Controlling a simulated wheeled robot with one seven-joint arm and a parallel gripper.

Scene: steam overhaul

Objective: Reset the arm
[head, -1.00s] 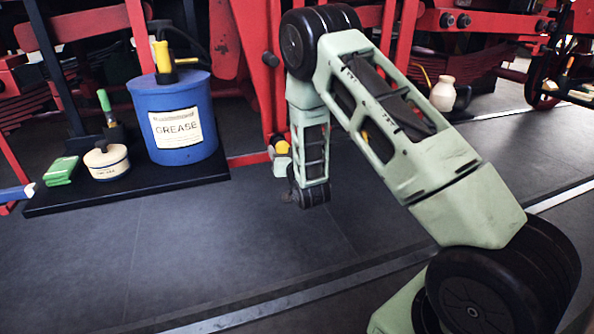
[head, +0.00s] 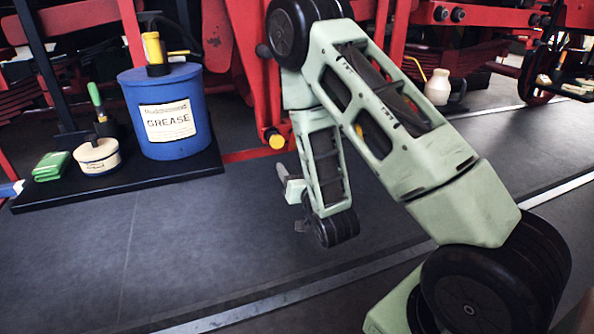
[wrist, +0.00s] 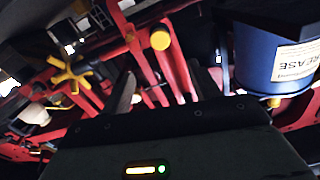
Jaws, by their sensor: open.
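My gripper (head: 289,195) hangs low at the end of my bent arm in the head view, left of the wrist joint and partly hidden by it. It is above the dark floor, in front of the red frame. In the wrist view its dark fingers stand apart (wrist: 170,86), with nothing seen held between them. The green status light shows at the bottom of that view.
A blue grease drum (head: 170,112) stands on a black mat (head: 125,181) at the left, with a cream tin (head: 98,156), a green-handled brush (head: 96,97) and a green packet (head: 51,166). Red machine frame (head: 243,45) rises behind. Bare floor (head: 180,240) lies in front.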

